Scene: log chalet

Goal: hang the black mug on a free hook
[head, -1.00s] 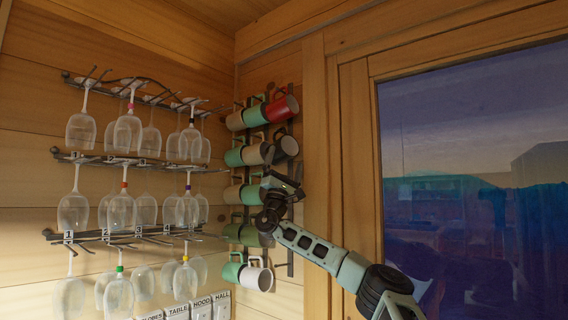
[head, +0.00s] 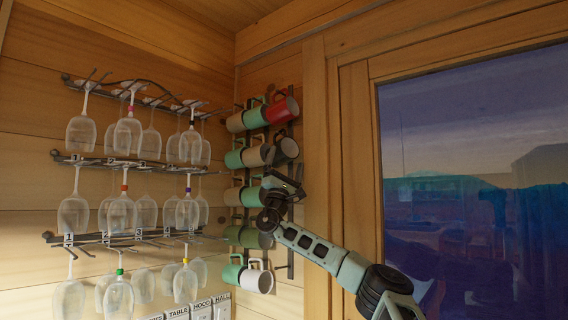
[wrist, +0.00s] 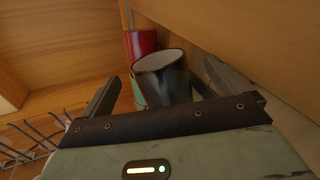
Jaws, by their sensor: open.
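The black mug (head: 287,148) hangs at the right end of the second row of the wall mug rack, below a red mug (head: 282,110). In the wrist view the dark mug (wrist: 163,80) lies in line between my two fingers, with the red mug (wrist: 140,43) beyond it. My gripper (head: 291,174) is open and empty, just below the black mug, pointing up toward it. The fingertips also show in the wrist view (wrist: 162,75). I cannot tell whether they touch the mug. My gripper and arm hide part of the rack's third and fourth rows.
Green and cream mugs fill the other visible rack places; a white mug (head: 257,277) hangs lowest. A bare rack strip (head: 290,262) shows at lower right. Wine glasses (head: 127,130) hang on hooked rails at left. A wooden frame (head: 315,150) and window (head: 470,170) stand at right.

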